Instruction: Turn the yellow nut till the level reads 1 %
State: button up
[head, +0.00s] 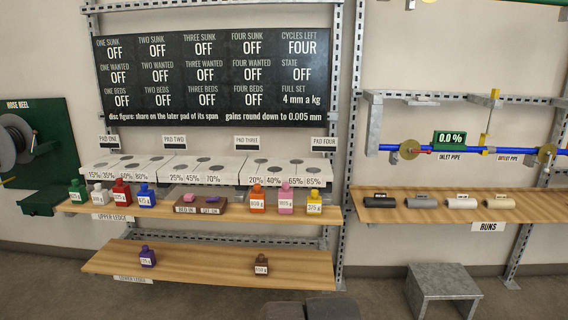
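A small yellow piece (485,150), which looks like the yellow nut, sits on the blue pipe (400,148) at the right, between the labels for the inlet and outlet pipe. A green readout (450,139) above the pipe shows 0.0 %. The nut is too small to tell its shape. No gripper fingers can be made out in the head view.
Brass-coloured discs (409,149) sit on the pipe. Below, a wooden shelf (440,213) bears several small rolls. A grey metal stool (443,281) stands on the floor beneath. Shelves with coloured bottles (122,192) and a dark board (212,78) fill the left.

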aim_at(495, 92)
jog(key=z, duration=1.75)
